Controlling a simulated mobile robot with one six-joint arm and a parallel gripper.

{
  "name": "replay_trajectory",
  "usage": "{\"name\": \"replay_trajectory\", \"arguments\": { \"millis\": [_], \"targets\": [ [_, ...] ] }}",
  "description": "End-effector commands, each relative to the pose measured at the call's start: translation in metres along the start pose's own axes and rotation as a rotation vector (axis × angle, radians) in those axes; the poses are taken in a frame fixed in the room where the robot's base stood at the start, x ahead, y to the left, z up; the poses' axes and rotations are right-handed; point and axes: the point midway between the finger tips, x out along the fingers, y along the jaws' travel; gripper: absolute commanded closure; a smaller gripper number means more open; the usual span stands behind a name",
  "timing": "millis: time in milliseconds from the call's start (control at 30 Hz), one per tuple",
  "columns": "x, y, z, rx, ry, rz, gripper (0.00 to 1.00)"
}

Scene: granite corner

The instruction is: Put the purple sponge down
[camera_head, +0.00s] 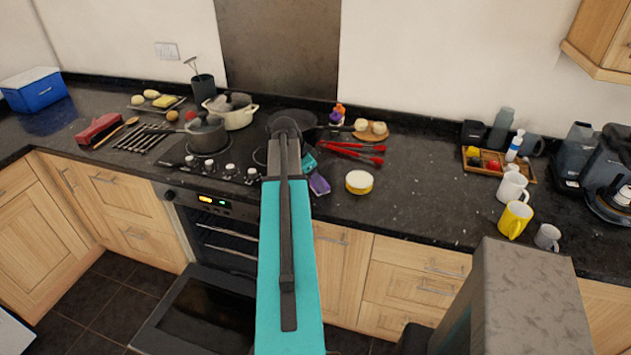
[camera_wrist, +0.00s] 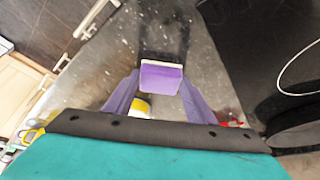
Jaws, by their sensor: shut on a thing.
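The purple sponge (camera_wrist: 162,79) is between the two purple fingers of my gripper (camera_wrist: 160,95) in the wrist view, with a pale edge along its top. My gripper is shut on it. In the head view my gripper (camera_head: 319,185) shows small and purple beside my teal arm, over the dark counter (camera_head: 410,205) near its front edge, right of the hob. There the sponge cannot be told apart from the fingers. A dark shadow lies on the counter beyond the sponge in the wrist view. I cannot tell whether the sponge touches the counter.
A yellow-sided round tin (camera_head: 359,183) stands close to the right of my gripper. Red tongs (camera_head: 355,151) and a wooden board (camera_head: 371,132) lie behind. Pots (camera_head: 206,134) stand on the hob at left. A tray (camera_head: 498,165) and mugs (camera_head: 514,219) are at right. Mid-right counter is clear.

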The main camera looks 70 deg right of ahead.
Motion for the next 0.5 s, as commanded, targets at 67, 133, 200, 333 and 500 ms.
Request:
{"name": "replay_trajectory", "arguments": {
  "millis": [67, 133, 200, 333, 500],
  "targets": [
    [0.001, -0.0001, 0.0005, 0.0, 0.0, 0.0, 0.45],
    [0.0008, -0.0001, 0.0004, 0.0, 0.0, 0.0, 0.33],
    [0.0008, -0.0001, 0.0005, 0.0, 0.0, 0.0, 0.32],
    [0.0007, -0.0001, 0.0005, 0.0, 0.0, 0.0, 0.32],
    [-0.0003, -0.0002, 0.0001, 0.0, 0.0, 0.0, 0.32]
  ]
}}
